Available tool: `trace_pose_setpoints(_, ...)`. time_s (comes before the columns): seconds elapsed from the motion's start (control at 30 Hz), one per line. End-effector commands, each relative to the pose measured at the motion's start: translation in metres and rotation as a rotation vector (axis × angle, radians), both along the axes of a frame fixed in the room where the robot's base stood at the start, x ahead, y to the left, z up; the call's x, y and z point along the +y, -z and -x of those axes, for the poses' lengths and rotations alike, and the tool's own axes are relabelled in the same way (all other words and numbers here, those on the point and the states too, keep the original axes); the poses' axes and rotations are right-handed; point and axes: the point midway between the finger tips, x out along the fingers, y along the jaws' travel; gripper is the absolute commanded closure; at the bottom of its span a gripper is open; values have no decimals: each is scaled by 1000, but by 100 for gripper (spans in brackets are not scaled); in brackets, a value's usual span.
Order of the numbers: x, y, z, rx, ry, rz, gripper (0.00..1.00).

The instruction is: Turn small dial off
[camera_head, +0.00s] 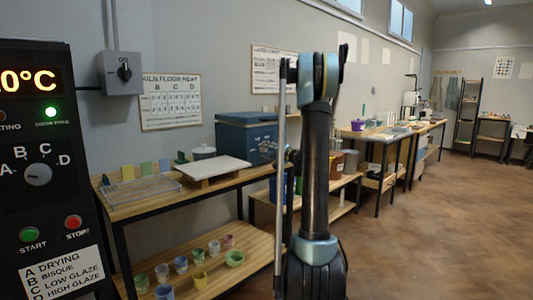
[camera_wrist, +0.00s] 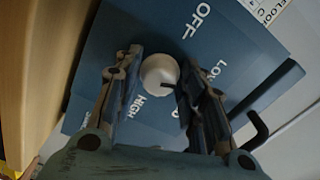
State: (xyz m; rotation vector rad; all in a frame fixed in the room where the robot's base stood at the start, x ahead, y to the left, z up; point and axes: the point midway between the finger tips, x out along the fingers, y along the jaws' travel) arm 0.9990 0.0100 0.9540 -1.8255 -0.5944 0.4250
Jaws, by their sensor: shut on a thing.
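In the wrist view, a small white round dial (camera_wrist: 158,72) sits on a blue panel (camera_wrist: 150,28). OFF is printed toward the top right of the dial, LOW to its right and HIGH just below it. A dark mark shows on the dial's lower right side; I cannot tell exactly which label it points to. My gripper (camera_wrist: 160,68) has one finger on each side of the dial and is shut on it. In the head view my raised arm stands in the middle, and my gripper cannot be made out there.
A black hooked part (camera_wrist: 257,130) sticks out right of my fingers. In the head view, a kiln control panel (camera_head: 38,150) is at the left. A blue box (camera_head: 247,137) and a white board (camera_head: 212,167) are on a wooden bench. Open floor (camera_head: 420,225) lies to the right.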

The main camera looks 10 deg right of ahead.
Motion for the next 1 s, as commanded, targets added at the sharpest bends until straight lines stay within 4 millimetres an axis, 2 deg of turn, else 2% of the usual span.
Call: trace_pose_setpoints(1.0,-5,4,-2,-556,4,775,86)
